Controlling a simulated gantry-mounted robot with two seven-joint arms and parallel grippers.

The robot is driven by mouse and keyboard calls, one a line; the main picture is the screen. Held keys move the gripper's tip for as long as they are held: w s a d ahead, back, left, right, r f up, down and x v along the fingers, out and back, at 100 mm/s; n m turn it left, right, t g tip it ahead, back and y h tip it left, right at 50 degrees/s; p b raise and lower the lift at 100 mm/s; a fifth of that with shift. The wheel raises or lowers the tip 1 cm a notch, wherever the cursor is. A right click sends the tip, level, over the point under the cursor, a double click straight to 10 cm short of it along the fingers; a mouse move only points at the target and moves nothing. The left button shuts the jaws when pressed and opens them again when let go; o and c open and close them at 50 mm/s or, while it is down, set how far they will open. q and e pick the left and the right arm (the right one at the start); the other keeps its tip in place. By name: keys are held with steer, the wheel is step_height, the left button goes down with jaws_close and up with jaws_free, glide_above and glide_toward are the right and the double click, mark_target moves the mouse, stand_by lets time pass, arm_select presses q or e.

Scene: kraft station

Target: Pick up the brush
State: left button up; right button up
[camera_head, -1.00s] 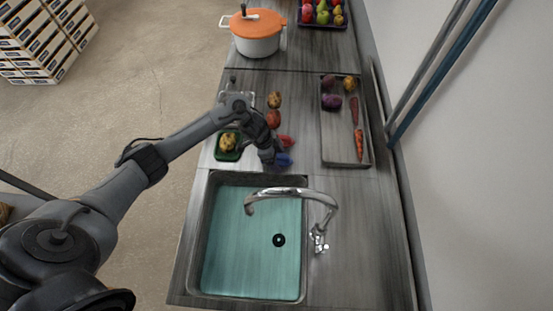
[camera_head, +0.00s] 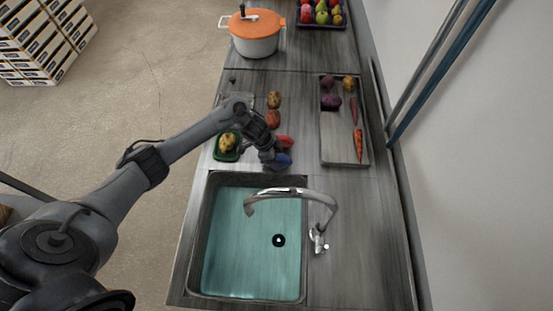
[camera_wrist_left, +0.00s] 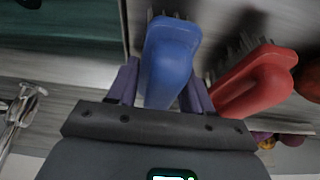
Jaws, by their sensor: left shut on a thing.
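A blue brush (camera_wrist_left: 168,60) with bristles at its far end is between the two fingers of my left gripper (camera_wrist_left: 160,88) in the left wrist view. The fingers are shut on its body. In the head view the blue brush (camera_head: 283,160) shows just beyond the gripper (camera_head: 274,157), near the sink's back edge. A red brush (camera_wrist_left: 258,82) lies right beside it in the left wrist view, apart from the fingers. The red brush (camera_head: 285,142) also shows in the head view. My right gripper is not in view.
The sink (camera_head: 250,240) with its curved faucet (camera_head: 320,200) is just in front of the brushes. A green tray (camera_head: 218,153) holds a potato. More vegetables lie behind. A tray (camera_head: 340,150) with carrots and beets stands to the right. An orange-lidded pot (camera_head: 256,45) is farther back.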

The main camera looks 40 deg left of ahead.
mark_target(281, 157)
arm_select(q)
steer(key=shift+r, duration=0.1)
steer(key=shift+r, duration=0.45)
steer(key=r, duration=0.3)
steer(key=shift+d+r, duration=0.3)
steer(key=s+d+r, duration=0.1)
steer(key=d+r, duration=0.2)
steer(key=d, duration=0.2)
steer(key=s+d+r+p, duration=0.1)
steer(key=s+d+r, duration=0.1)
steer(key=d, duration=0.3)
steer(key=shift+s+d+r+p, duration=0.25)
steer(key=shift+s+r+p, duration=0.05)
steer(key=shift+r, duration=0.4)
steer(key=o, duration=0.4)
steer(key=shift+c, duration=1.1)
